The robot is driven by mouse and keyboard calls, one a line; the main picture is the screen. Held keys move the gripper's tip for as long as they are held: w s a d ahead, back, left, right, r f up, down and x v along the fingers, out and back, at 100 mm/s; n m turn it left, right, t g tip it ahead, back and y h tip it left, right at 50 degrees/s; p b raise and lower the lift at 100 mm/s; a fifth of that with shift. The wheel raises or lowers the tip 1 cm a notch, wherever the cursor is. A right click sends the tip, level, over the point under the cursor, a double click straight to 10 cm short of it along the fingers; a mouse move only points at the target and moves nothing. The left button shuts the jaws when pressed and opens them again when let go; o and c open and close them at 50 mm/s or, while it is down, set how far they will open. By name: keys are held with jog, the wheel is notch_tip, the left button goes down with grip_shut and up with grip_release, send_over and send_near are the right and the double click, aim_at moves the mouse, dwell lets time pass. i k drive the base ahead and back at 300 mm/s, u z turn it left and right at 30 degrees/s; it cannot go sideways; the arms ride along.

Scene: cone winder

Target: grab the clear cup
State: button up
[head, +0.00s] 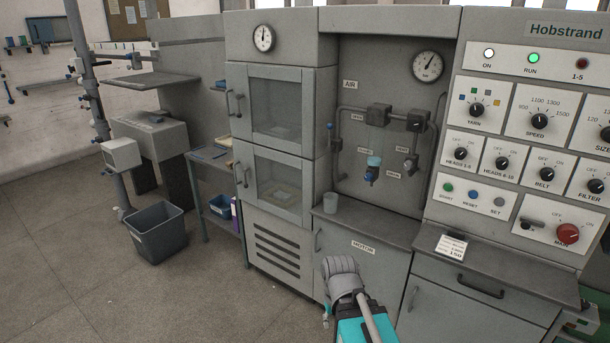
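A small, pale grey, see-through cup (330,202) stands upright on the left end of the grey ledge (372,219), below the air panel. Its inside cannot be made out. My arm comes up from the bottom edge, with a teal link and a grey wrist part in front of the lower cabinet. Only a small part of what looks like my gripper (326,316) shows, low at the left of the wrist. The rest is hidden by the arm, so its fingers cannot be read. It is below the cup and well apart from it.
Pipes, regulators and a blue-ended filter bowl (373,170) are on the wall above the ledge. A glass-doored cabinet (280,185) stands directly left of the cup. The control panel (530,140) juts out at the right. The ledge right of the cup is clear. A grey bin (157,240) stands on the floor.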

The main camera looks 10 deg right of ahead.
aim_at(331, 204)
jog(key=z, duration=0.15)
jog(key=i, duration=1.35)
jog(key=z, duration=0.15)
